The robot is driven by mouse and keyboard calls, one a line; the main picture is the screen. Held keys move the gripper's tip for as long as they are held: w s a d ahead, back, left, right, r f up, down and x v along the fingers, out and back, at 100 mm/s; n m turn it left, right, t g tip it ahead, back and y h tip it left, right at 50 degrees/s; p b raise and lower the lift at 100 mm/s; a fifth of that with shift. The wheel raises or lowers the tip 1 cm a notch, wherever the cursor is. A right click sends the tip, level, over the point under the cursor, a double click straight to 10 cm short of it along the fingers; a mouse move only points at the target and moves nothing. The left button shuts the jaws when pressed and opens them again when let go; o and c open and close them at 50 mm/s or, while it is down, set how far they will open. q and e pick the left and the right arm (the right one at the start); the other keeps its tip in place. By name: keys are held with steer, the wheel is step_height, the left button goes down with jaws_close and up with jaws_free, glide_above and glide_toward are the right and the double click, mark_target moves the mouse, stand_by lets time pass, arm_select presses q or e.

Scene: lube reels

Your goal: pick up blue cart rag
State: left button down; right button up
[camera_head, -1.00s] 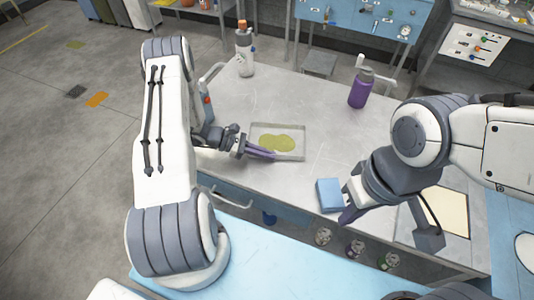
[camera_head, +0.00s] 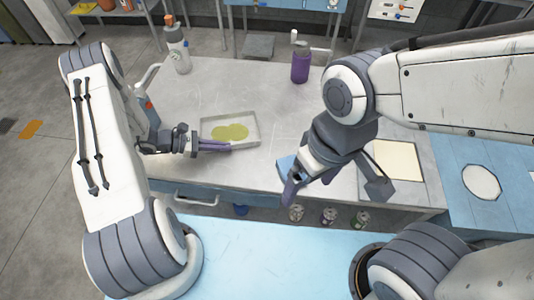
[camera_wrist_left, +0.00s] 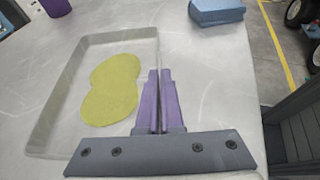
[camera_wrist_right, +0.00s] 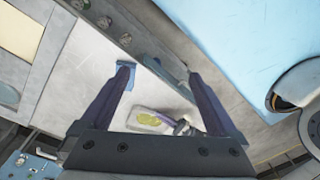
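The blue cart rag (camera_head: 286,164) is a folded stack near the front edge of the grey cart top. It is partly hidden behind my right gripper in the head view, and shows at the top of the left wrist view (camera_wrist_left: 216,11). My right gripper (camera_head: 307,187) is over the front edge beside the rag. Its fingers are wide apart in the right wrist view (camera_wrist_right: 160,75); a bit of blue shows at the left fingertip, but I cannot tell contact. My left gripper (camera_head: 229,147) has its fingers together, empty, beside the clear tray (camera_head: 256,129).
The tray holds a yellow-green puddle (camera_head: 230,132). A purple bottle (camera_head: 300,66) and a white bottle (camera_head: 178,50) stand at the back. A cream sheet (camera_head: 397,160) lies right. A drawer handle (camera_head: 196,200) and several small cans (camera_head: 328,217) are at the front.

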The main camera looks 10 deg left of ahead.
steer(key=w+a+f+m, duration=0.15)
steer(key=w+f, duration=0.25)
steer(key=w, duration=0.6)
steer(key=h, duration=0.1)
glide_above(291, 165)
steer(key=f, duration=1.5)
steer(key=shift+s+d, duration=0.1)
steer(key=shift+s, duration=0.25)
steer(key=shift+s+f, duration=0.1)
steer(key=shift+f, duration=2.5)
steer(key=c, duration=1.3)
step_height(291, 165, up, 10)
steer(key=shift+r, duration=0.1)
